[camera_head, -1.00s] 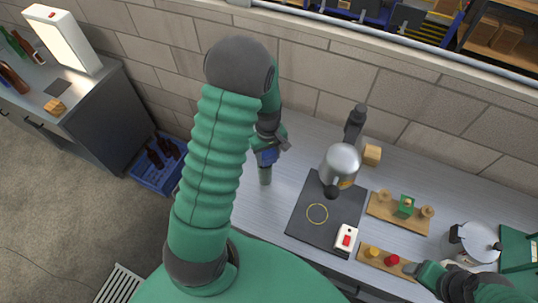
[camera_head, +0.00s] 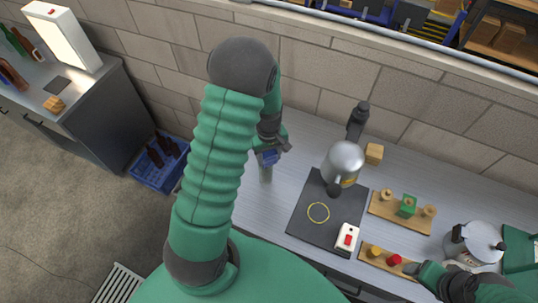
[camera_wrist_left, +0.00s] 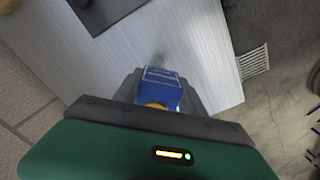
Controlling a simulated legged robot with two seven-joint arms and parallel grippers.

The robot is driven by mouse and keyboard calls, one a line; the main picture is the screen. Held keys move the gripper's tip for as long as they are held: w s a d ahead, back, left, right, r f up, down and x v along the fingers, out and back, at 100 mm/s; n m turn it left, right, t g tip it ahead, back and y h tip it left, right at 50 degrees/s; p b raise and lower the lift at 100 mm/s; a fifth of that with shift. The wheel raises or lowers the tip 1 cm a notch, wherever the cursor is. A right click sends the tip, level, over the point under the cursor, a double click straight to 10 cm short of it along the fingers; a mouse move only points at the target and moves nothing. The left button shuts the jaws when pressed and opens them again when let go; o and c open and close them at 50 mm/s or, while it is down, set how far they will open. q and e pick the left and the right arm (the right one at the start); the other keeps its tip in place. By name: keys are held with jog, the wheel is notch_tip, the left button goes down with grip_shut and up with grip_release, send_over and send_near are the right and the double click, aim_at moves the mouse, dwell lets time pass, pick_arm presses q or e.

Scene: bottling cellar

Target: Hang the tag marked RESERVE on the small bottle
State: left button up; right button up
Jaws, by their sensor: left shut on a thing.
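My left gripper (camera_head: 270,148) is shut on a blue tag (camera_head: 268,158) at the left part of the bench. In the left wrist view the tag (camera_wrist_left: 160,82) has a white border and print too small to read; a yellow rounded piece (camera_wrist_left: 155,105) shows close to the jaws. A pale, see-through upright thing (camera_head: 265,175), probably the small bottle, shows just below the tag in the head view. Whether the tag touches it or hangs around it I cannot tell. My right gripper (camera_head: 430,274) is at the lower right, its fingers unclear.
A dark mat (camera_head: 303,218) carries a yellow ring (camera_head: 318,212) and a red-switched box (camera_head: 347,238). A metal pot (camera_head: 345,160) stands at its back edge. Wooden boards with knobs (camera_head: 375,214) and a lidded metal pot (camera_head: 475,240) lie right. Bare bench surrounds the left gripper.

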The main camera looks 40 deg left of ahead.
pick_arm(q)
jog(key=shift+f, duration=0.3)
jog(key=shift+f+b, duration=0.5)
jog(key=shift+f, duration=0.1)
jog(key=shift+f, duration=0.35)
dwell(0.3)
jog(key=o, duration=0.9)
jog(key=shift+c, duration=0.2)
